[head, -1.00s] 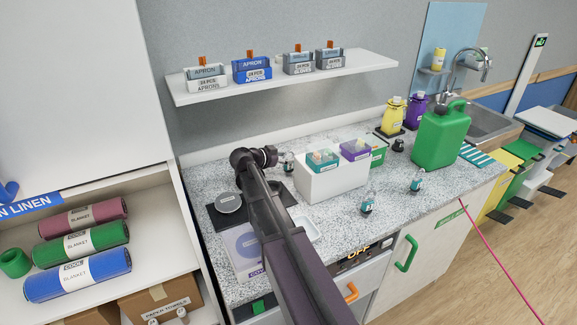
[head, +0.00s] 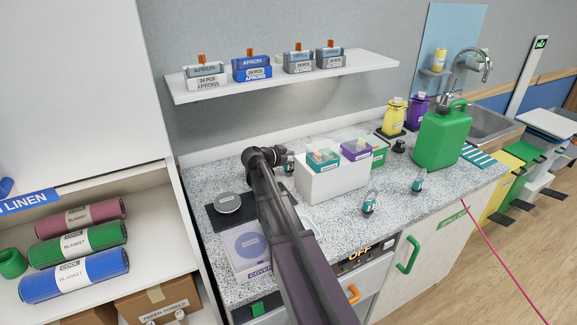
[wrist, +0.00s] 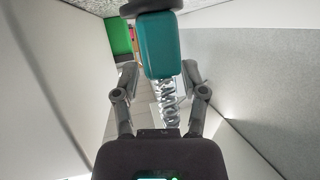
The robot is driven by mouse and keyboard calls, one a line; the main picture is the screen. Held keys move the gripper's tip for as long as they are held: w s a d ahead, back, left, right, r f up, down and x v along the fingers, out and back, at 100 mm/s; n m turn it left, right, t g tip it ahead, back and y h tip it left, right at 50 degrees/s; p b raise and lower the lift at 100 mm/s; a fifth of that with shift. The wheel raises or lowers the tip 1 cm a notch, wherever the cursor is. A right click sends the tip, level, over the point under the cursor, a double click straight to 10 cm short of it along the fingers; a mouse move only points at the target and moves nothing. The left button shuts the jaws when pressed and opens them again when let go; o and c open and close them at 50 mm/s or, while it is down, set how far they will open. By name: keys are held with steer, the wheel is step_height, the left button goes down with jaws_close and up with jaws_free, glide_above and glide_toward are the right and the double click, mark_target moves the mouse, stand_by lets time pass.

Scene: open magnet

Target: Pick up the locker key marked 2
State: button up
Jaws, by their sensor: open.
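Small teal locker keys stand on the speckled counter in the head view. One (head: 369,203) is at the front, one (head: 418,182) is farther right, and one (head: 289,163) is beside the end of my arm, left of the white box. I cannot read their numbers surely. In the wrist view a teal key tag (wrist: 158,45) with a coiled cord (wrist: 167,103) lies between the fingers of my gripper (wrist: 158,75). The fingers are open, with a gap on each side of it. Its marking is not visible. The fingers are hidden in the head view.
A white box (head: 330,183) with small teal and purple boxes stands right of my arm. A covers box (head: 247,250) and a round lid (head: 228,203) are to the left. A green jug (head: 442,135) stands right. A shelf (head: 285,80) hangs above.

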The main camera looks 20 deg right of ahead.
jaws_close()
steer(key=shift+r, duration=0.15)
step_height(320, 180, up, 10)
steer(key=p, duration=1)
stand_by(0.8)
